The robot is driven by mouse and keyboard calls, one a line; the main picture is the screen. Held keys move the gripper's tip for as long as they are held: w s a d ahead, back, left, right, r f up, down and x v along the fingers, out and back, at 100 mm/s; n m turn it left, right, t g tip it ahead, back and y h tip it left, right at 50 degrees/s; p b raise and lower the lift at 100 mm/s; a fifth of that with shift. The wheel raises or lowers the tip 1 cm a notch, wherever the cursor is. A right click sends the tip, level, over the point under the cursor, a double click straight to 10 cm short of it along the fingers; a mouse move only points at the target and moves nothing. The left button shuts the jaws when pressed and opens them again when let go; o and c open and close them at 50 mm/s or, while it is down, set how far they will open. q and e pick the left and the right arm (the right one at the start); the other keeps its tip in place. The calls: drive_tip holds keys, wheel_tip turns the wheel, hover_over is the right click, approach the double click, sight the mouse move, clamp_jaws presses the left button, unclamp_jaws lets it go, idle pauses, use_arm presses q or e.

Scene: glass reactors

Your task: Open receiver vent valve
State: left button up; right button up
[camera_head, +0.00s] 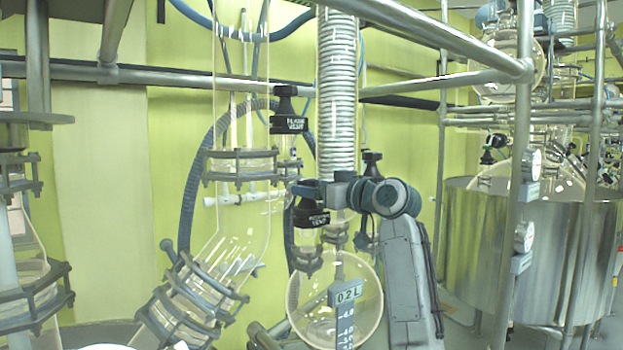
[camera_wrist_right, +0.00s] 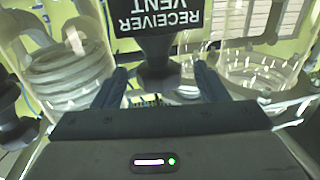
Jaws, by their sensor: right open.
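The receiver vent valve (camera_head: 311,215) is a black knob with a white-lettered label, above the round glass receiver flask (camera_head: 365,300) in the head view. In the right wrist view the label (camera_wrist_right: 160,15) reads "RECEIVER VENT", upside down, and the dark knob (camera_wrist_right: 157,60) stands between the fingers. My right gripper (camera_head: 308,190) reaches in from the right at the valve's top. Its two fingers also show in the right wrist view (camera_wrist_right: 160,84), apart, one on each side of the knob. Contact cannot be told. My left gripper is in neither view.
A second black vent valve (camera_head: 286,112) sits above and left. A coiled glass condenser (camera_head: 337,90) rises behind my right gripper. Metal rails (camera_head: 440,88) cross above, and glass tubing with grey clamps (camera_head: 240,165) stands left. A steel vessel (camera_head: 550,250) is at right.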

drive_tip(key=shift+w+a+r, duration=0.15)
drive_tip(key=shift+w+a, duration=0.15)
drive_tip(key=shift+w, duration=0.1)
drive_tip(key=shift+c, duration=1.1)
drive_tip(key=c, duration=0.8)
drive_tip(key=shift+g, duration=0.3)
drive_tip(key=shift+w+d+n+g+y, duration=0.15)
drive_tip(key=shift+n+g+y, duration=0.65)
drive_tip(key=shift+n+y, duration=0.1)
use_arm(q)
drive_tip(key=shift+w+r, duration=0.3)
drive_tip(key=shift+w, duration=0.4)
use_arm(e)
drive_tip(key=shift+w+n+g+y, duration=0.15)
drive_tip(key=shift+n+g+y, duration=1.15)
drive_tip(key=shift+g, duration=0.8)
